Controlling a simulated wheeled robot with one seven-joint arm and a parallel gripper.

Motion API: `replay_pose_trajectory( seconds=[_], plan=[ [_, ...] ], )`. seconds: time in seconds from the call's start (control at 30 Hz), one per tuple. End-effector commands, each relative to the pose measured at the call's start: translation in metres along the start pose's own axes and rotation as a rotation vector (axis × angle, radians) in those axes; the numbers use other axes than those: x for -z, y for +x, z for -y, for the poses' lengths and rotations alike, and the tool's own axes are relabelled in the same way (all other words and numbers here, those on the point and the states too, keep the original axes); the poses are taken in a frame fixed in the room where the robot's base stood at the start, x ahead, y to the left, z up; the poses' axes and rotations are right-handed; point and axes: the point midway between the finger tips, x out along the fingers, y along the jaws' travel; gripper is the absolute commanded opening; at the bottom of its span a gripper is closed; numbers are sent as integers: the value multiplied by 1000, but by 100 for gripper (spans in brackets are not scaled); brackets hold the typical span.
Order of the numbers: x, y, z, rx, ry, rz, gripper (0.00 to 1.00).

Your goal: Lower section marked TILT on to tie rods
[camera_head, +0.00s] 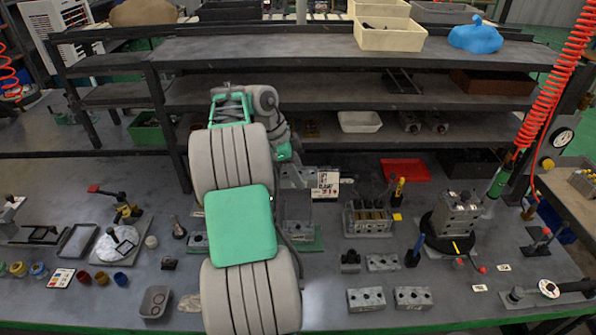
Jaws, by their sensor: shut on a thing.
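My gripper (292,178) is at the end of my arm in the middle of the bench, beside a white label card. It is shut on a grey piece, mostly hidden by my arm; its marking cannot be read. Grey valve sections with round holes stand to the right: a longer block (367,218), smaller ones in front (382,263), and two near the front edge (366,299) (412,298). A grey block assembly (458,214) stands upright on a black round base. I cannot make out the word TILT or clearly tell the tie rods.
The white label card (326,185) stands behind the middle. A red tray (405,170) lies at the back right. A shelf rack (340,95) closes off the back. A red coiled hose (555,75) hangs at the right. Small tools and cups (102,279) lie at the left.

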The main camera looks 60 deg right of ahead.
Motion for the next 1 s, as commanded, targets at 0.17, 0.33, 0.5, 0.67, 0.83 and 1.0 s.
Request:
replay_pose_trajectory(
  seconds=[0.17,0.33,0.5,0.67,0.83,1.0],
  plan=[
    [-4,4,0,1,-1,-2,0],
    [-11,20,0,2,-1,-2,0],
    [-19,38,0,2,-2,-2,0],
    [-24,50,1,3,-3,-2,0],
    [-24,52,1,4,-2,-2,0],
    [-24,51,1,3,-2,-2,0]
  ],
)
